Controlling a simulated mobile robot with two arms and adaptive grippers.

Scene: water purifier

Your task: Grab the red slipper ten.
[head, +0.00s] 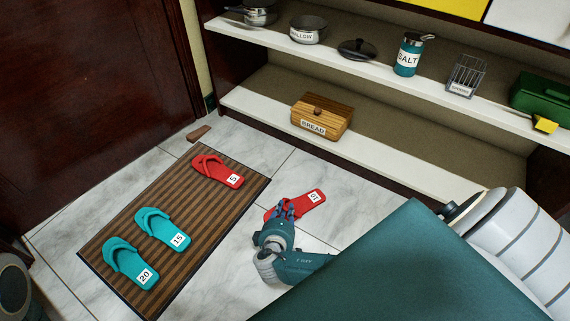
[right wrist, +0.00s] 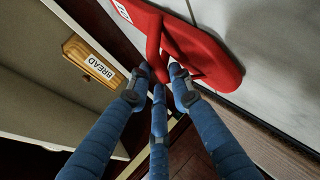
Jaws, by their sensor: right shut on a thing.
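The red slipper ten (head: 304,203) is over the tiles to the right of the striped mat, its white label 10 facing up. My right gripper (head: 283,213) is shut on its strap end and covers part of it in the head view. In the right wrist view the blue fingers (right wrist: 160,82) close on the strap of the red slipper (right wrist: 212,55). I cannot tell whether the sole touches the floor. My left gripper is not in view.
The striped mat (head: 190,220) carries a red slipper 5 (head: 212,170), a teal slipper 15 (head: 160,227) and a teal slipper 20 (head: 124,262). A wooden bread box (head: 321,117) stands on the lower shelf behind. A brown wedge (head: 199,133) lies near the door.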

